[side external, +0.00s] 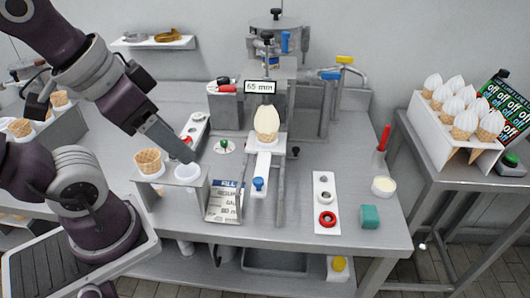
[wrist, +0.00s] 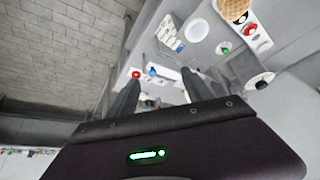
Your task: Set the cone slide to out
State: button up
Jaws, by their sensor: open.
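The cone slide (side external: 264,163) is a white strip with a blue knob (side external: 258,184) at its front end, below the dispensing machine. A waffle cone (side external: 267,124) topped with pale ice cream stands at its rear, under the nozzle. My gripper (side external: 191,158) is open and empty, to the left of the slide and above the bench near the cone stand. In the wrist view, the blue knob (wrist: 152,71) and slide (wrist: 167,73) show in the gap between my fingers (wrist: 160,78), some distance beyond them.
A cone stand (side external: 186,182) holds an empty waffle cone (side external: 148,162) beside a white cup. A printed card (side external: 225,199) stands left of the slide. A white panel (side external: 326,190) with a red ring, a green sponge (side external: 370,217) and a tub (side external: 383,186) lie right.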

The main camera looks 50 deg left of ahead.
jog(key=shift+c, duration=0.7)
jog(key=shift+w+m, duration=0.3)
jog(key=shift+m, duration=0.1)
jog(key=shift+c, duration=1.1)
jog(key=m+g, duration=0.6)
jog(key=m, duration=1.1)
send_over(259, 179)
notch_tip(259, 179, down, 6)
jog(key=shift+s+f, duration=0.15)
jog(key=shift+f, duration=0.05)
notch_tip(259, 179, down, 7)
jog(key=shift+f, duration=0.15)
grip_shut()
